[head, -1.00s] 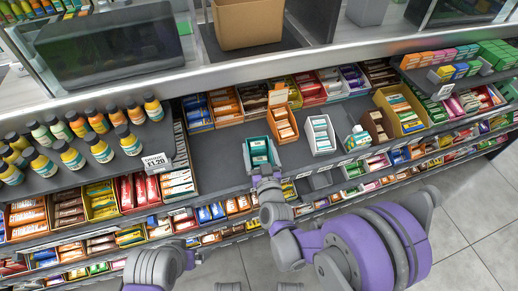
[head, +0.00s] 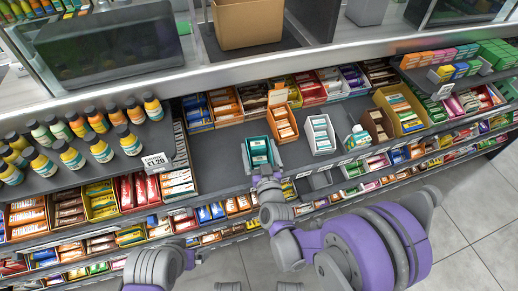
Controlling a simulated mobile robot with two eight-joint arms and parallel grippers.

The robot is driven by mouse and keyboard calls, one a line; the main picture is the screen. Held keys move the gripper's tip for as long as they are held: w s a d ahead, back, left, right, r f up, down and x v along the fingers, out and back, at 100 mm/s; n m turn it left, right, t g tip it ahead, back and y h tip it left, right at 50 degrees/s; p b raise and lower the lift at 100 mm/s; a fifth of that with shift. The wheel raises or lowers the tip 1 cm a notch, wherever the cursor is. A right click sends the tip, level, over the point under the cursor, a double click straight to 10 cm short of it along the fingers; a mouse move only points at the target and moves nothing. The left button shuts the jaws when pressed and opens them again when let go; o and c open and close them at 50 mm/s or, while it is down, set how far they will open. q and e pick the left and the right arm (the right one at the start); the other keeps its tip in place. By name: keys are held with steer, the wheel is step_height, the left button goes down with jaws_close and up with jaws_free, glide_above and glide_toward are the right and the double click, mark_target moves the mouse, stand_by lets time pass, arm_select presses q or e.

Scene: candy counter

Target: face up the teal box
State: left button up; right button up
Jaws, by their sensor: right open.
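The teal box (head: 258,143) is a small open tray holding a few packets. It stands on the dark middle shelf near its front edge. My right gripper (head: 261,161) reaches in from the front. Its jaws are open, with one finger at each side of the teal box's front part; I cannot tell whether they touch it. The gripper hides part of the box's front. Of my left arm only grey and purple links show at the bottom left; its gripper is out of view.
An orange box (head: 284,133) and a white box (head: 321,145) stand close to the right. A price sign (head: 156,163) is on the left. Bare shelf (head: 212,160) lies left of the teal box.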

arm_select(q)
steer(key=shift+f+b, duration=0.3)
steer(key=shift+f, duration=0.05)
arm_select(e)
steer(key=shift+v, duration=3.45)
arm_select(q)
steer(key=shift+s, duration=0.1)
arm_select(e)
steer(key=shift+s, duration=0.2)
